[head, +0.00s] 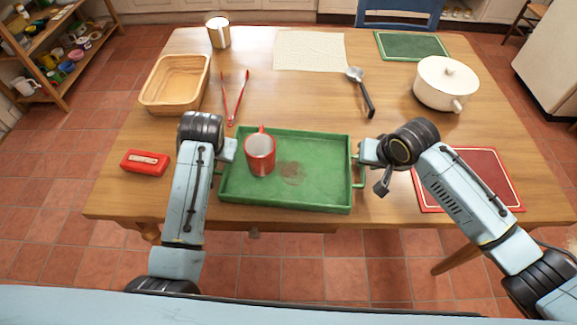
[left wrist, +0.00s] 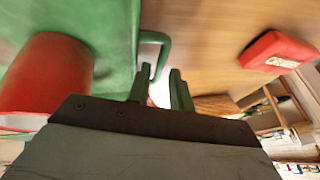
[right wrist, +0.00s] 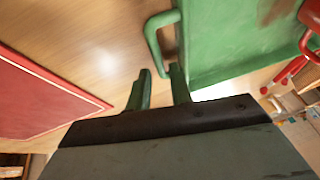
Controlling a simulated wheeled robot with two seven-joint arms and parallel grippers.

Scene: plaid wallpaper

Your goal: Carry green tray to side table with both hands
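The green tray (head: 325,190) lies flat at the table's near edge, with a loop handle on each short side. A red mug (head: 260,158) with a pale inside stands in its left half; a brown stain marks the tray's middle. My left gripper (head: 231,150) is at the left handle; in the left wrist view its fingers (left wrist: 162,88) are apart around the near part of the handle (left wrist: 163,45). My right gripper (head: 363,152) is at the right handle; in the right wrist view its fingers (right wrist: 158,88) are apart by the handle (right wrist: 151,38). No side table is identifiable.
On the wooden table (head: 300,105) are a red box (head: 145,162), wooden basket (head: 175,84), red tongs (head: 234,98), black ladle (head: 362,92), white pot (head: 446,83) and red mat (head: 468,180). A shelf (head: 60,50) stands at far left. Tiled floor is open at left.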

